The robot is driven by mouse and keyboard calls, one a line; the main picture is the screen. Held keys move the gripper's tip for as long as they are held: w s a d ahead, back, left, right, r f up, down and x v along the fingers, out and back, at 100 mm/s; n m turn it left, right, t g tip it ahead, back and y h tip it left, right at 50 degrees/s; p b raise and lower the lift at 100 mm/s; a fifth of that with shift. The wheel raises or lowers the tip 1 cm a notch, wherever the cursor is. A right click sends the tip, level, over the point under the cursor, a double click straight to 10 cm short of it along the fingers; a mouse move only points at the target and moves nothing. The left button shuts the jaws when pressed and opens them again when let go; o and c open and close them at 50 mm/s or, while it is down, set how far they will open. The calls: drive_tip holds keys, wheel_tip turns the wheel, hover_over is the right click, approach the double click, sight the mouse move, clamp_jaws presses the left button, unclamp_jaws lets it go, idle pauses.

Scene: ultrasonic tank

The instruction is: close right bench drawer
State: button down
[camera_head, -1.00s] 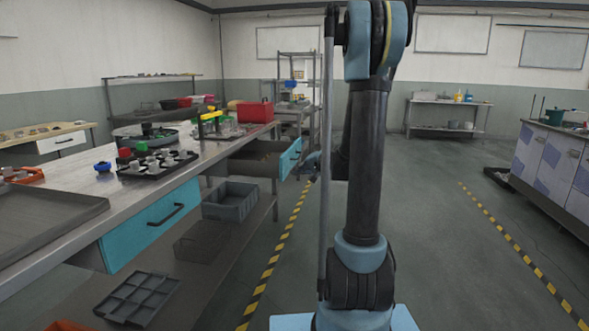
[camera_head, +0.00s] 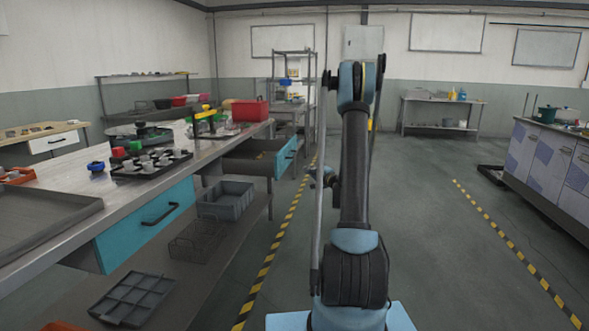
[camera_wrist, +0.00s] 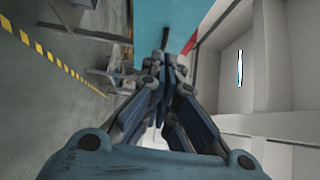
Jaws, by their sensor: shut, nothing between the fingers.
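The far bench drawer (camera_head: 287,156) has a blue front and is pulled out from the bench, its dark side showing. The nearer blue drawer (camera_head: 130,235) with a black handle is shut. My gripper (camera_wrist: 163,58) is shut and empty; in the head view only part of it (camera_head: 320,175) shows, to the right of the open drawer, partly behind my arm. In the wrist view the blue drawer front (camera_wrist: 160,22) and a black handle (camera_wrist: 190,42) lie just beyond my fingertips. I cannot tell whether they touch.
The bench top (camera_head: 75,190) holds a dark tray with small parts (camera_head: 150,163) and a red bin (camera_head: 249,110). A grey crate (camera_head: 228,200) stands on the lower shelf. A cabinet (camera_head: 550,160) stands at right. The floor between is mostly clear.

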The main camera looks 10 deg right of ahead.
approach(285, 161)
drive_tip(key=w+d, duration=0.2)
drive_tip(key=a, duration=0.2)
drive_tip(key=w+a, duration=0.1)
drive_tip(key=a, duration=0.1)
drive_tip(key=shift+w+a+r, duration=0.1)
drive_tip(key=shift+w+r, duration=0.05)
drive_tip(key=shift+w, duration=0.1)
